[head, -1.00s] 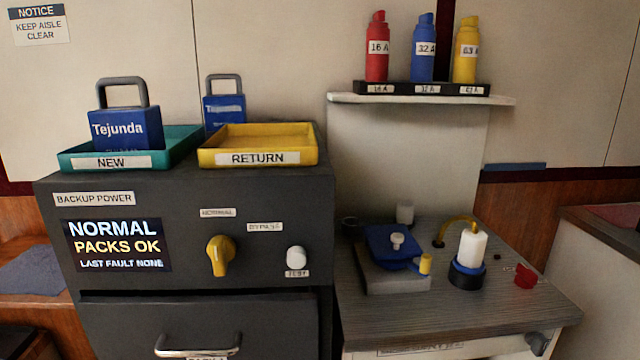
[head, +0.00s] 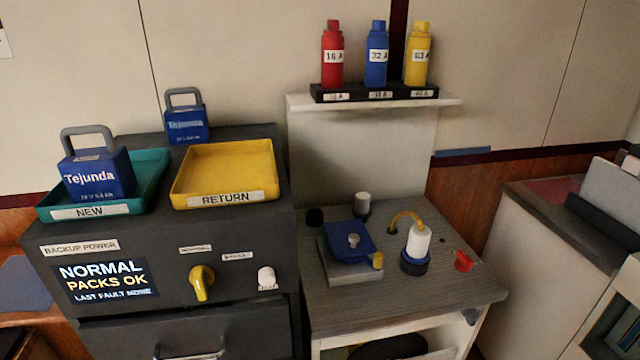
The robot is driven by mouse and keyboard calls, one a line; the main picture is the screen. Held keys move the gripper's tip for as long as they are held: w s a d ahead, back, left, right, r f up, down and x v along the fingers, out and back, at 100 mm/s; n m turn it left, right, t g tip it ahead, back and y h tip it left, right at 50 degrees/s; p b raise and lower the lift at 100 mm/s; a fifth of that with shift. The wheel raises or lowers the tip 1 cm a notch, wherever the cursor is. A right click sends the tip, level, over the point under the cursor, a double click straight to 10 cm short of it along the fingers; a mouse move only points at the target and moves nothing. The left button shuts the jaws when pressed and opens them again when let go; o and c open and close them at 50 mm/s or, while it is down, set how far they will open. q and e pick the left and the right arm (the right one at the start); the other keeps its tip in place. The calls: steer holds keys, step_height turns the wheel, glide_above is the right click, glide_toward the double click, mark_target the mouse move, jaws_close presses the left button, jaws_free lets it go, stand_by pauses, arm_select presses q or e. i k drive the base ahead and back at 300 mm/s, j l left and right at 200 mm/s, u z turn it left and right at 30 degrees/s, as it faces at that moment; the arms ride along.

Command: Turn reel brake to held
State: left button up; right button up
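No part is readably labelled as the reel brake. A dark round shape (head: 390,347), possibly a reel, shows in the opening below the bench top, cut off by the lower edge. A small red part (head: 463,261) lies on the bench top at the right. Neither of my grippers is in view.
A blue-topped device (head: 350,241) and a white bottle with a yellow hose (head: 418,241) stand on the bench. The dark backup power cabinet (head: 130,318) adjoins at left. Another counter (head: 545,215) stands at right, with floor space between.

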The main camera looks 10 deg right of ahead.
mark_target(471, 315)
steer(key=z, duration=1.25)
